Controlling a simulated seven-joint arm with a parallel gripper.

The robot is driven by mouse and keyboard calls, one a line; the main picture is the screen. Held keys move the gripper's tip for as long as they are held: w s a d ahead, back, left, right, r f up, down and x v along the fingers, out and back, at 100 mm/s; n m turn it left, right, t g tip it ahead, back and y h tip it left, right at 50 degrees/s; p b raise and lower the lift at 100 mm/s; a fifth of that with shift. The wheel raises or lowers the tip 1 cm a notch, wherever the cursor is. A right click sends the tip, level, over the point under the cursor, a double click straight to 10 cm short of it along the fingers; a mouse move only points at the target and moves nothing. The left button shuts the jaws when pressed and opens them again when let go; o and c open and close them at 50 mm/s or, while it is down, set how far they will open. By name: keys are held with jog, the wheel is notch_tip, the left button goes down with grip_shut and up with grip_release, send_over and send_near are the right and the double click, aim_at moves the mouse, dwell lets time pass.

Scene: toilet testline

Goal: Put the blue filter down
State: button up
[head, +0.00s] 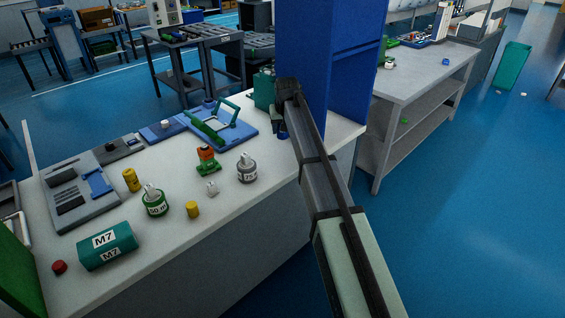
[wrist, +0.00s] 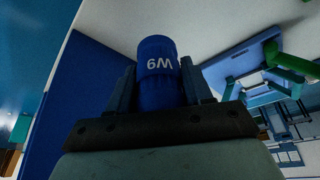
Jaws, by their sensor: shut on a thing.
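The blue filter (wrist: 157,58) is a blue cylinder with white lettering that reads upside down in the wrist view. My gripper (wrist: 157,85) is shut on it, with one dark finger on each side. In the head view my gripper (head: 280,118) is over the far right end of the white worktable, beside the tall blue cabinet. Only a small blue part of the filter (head: 283,134) shows below it there. I cannot tell whether the filter touches the tabletop.
The tall blue cabinet (head: 310,60) stands close to my gripper. A teal canister (head: 263,92) is just left of it. A blue tray with a green handle (head: 222,128) lies further left.

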jog(key=shift+f, duration=5.65)
jog(key=shift+f, duration=0.1)
jog(key=o, duration=1.1)
jog(key=shift+c, duration=0.2)
jog(key=v, duration=1.2)
